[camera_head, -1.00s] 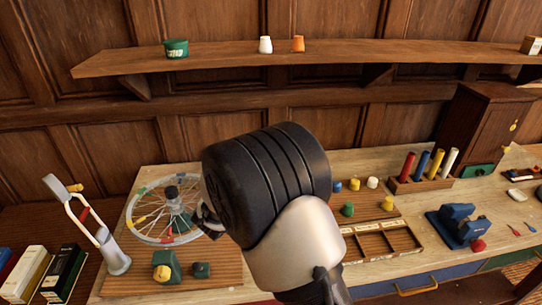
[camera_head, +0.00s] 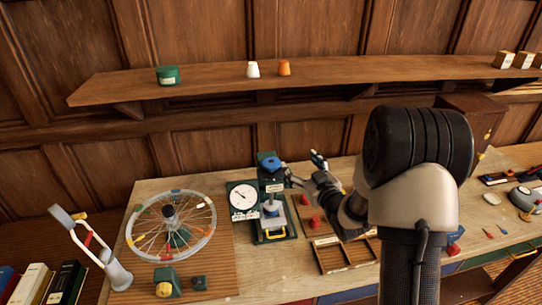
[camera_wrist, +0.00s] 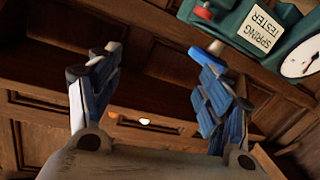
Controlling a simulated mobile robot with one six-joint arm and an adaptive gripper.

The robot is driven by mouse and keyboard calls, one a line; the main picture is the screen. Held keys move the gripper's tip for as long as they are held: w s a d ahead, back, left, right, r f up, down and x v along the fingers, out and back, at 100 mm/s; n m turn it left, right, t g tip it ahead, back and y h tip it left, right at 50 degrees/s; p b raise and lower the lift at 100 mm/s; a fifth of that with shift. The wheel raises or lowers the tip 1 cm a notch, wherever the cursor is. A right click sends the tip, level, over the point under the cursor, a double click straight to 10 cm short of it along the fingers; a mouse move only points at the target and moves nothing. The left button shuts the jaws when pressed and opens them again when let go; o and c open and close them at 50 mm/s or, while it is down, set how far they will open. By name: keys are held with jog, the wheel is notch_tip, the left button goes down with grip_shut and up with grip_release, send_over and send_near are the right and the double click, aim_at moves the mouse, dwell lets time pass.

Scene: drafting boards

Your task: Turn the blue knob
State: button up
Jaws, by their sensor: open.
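The blue knob (camera_head: 270,162) sits on top of a green spring tester (camera_head: 272,218) on the bench. My gripper (camera_head: 304,170) is just right of the knob, at about its height in the picture, with its fingers apart. In the wrist view, my open gripper (camera_wrist: 155,65) has nothing between its fingers. The labelled tester (camera_wrist: 258,32) appears there upside down at the top right.
A round white dial (camera_head: 243,197) stands left of the tester's column. A spoked wheel (camera_head: 140,243) lies further left. Red pieces (camera_head: 314,223) and a wooden compartment tray (camera_head: 335,266) are at the right. A shelf (camera_head: 210,88) runs above the bench.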

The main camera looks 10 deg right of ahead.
jog(key=s+f+n+g+y+p, duration=0.1)
jog(key=s+f+y+p, duration=0.2)
jog(key=s+y, duration=0.35)
send_near(266, 158)
jog(key=shift+h, duration=0.35)
jog(key=x, duration=0.7)
jog(key=shift+w+a+f, duration=0.2)
jog(key=shift+c, duration=0.3)
jog(key=c, duration=1)
jog(key=shift+m+t+h+b, duration=0.3)
jog(key=shift+h+b, duration=0.35)
jog(key=shift+h, duration=0.05)
jog(key=o, duration=1.1)
jog(key=shift+c, duration=0.2)
